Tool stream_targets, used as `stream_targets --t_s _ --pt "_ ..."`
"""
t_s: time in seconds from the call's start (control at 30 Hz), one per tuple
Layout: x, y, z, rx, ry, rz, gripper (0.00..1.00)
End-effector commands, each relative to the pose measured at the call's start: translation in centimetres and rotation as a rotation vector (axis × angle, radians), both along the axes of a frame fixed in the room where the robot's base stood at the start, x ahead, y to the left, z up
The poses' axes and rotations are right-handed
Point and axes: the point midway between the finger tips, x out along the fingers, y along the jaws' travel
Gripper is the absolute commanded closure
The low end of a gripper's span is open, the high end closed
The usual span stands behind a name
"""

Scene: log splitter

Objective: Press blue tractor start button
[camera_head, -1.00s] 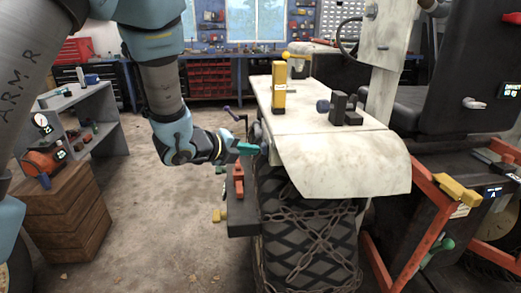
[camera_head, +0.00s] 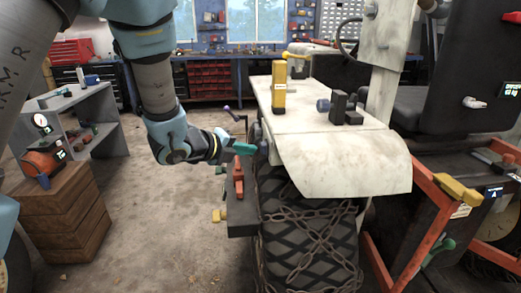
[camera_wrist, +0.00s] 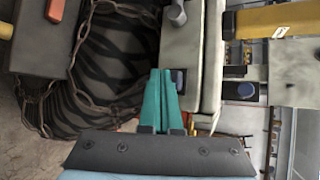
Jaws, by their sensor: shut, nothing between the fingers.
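The tractor's pale fender (camera_head: 345,160) stands over a chained tyre. A small dark blue button (camera_head: 263,147) sits on the fender's left side face. It also shows in the wrist view (camera_wrist: 179,80), partly hidden behind my fingers. My gripper (camera_head: 256,149) has teal fingers, shut and empty, pointing right at the blue button. The tips are at or very close to it; I cannot tell whether they touch. In the wrist view the shut fingertips (camera_wrist: 160,74) lie just left of the button.
A yellow lever (camera_head: 279,92) and a black block with a blue knob (camera_head: 323,105) stand on top of the fender. A red lever (camera_head: 238,178) on a dark step is just below my gripper. A wooden crate (camera_head: 62,218) stands at left. The floor between is clear.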

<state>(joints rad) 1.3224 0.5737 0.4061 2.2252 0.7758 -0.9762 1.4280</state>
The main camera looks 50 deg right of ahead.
Motion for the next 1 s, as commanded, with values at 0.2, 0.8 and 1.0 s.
stream_targets --t_s 0.2,0.8,1.0 --pt "0.4 0.4 0.0 0.0 0.001 0.001 1.0" --pt "2.6 3.1 -0.1 0.0 0.0 0.003 1.0" --pt "3.5 4.1 -0.1 0.0 0.0 0.002 1.0"
